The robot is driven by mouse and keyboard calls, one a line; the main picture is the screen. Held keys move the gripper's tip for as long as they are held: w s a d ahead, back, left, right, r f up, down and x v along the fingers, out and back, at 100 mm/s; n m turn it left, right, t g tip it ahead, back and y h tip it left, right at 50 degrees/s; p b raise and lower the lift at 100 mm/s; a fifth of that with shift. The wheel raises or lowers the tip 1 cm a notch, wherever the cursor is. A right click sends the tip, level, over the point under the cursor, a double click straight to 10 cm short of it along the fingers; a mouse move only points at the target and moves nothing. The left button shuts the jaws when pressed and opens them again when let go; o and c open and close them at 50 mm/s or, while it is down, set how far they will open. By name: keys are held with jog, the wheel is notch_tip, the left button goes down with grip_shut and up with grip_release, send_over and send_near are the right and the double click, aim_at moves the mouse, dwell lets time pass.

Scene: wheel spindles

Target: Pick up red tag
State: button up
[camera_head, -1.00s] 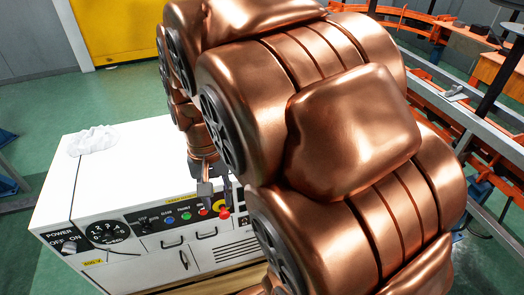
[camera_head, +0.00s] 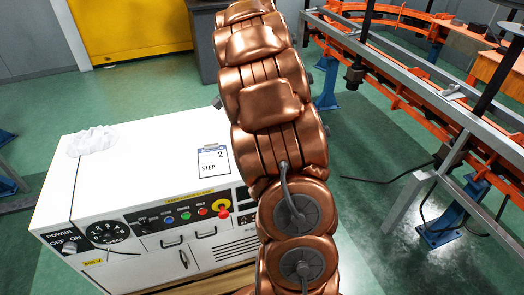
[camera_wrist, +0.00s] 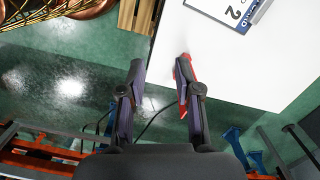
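My gripper (camera_wrist: 161,80) shows in the wrist view with its two dark fingers apart and nothing visible between them. A red piece (camera_wrist: 183,72), possibly the red tag, shows beside and partly behind the right finger, close to the white cabinet's edge. I cannot tell whether it touches the finger. In the head view my gripper is hidden behind my copper-coloured arm, and no red tag can be made out there.
The white cabinet (camera_head: 130,165) carries a clipboard (camera_head: 213,160) marked 2 STEP and a crumpled white cloth (camera_head: 92,140). Its front has a red emergency button (camera_head: 222,205) on yellow. An orange and grey rail frame (camera_head: 425,95) stands at right.

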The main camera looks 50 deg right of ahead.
jog(key=w+d+f+m, duration=0.1)
jog(key=d+f+m, duration=0.3)
jog(key=d, duration=0.6)
jog(key=shift+m+t, duration=0.3)
jog(key=shift+t, duration=0.2)
jog(key=shift+w+f+p, duration=0.3)
jog(key=shift+f+p, duration=0.25)
jog(key=shift+f, duration=0.85)
jog(key=shift+w+f+p, duration=0.3)
jog(key=shift+f+p, duration=0.2)
jog(key=shift+f, duration=0.9)
jog(key=shift+w+f+p, duration=0.3)
jog(key=shift+f+p, duration=0.25)
jog(key=shift+f, duration=0.85)
jog(key=shift+c, duration=0.4)
grip_shut()
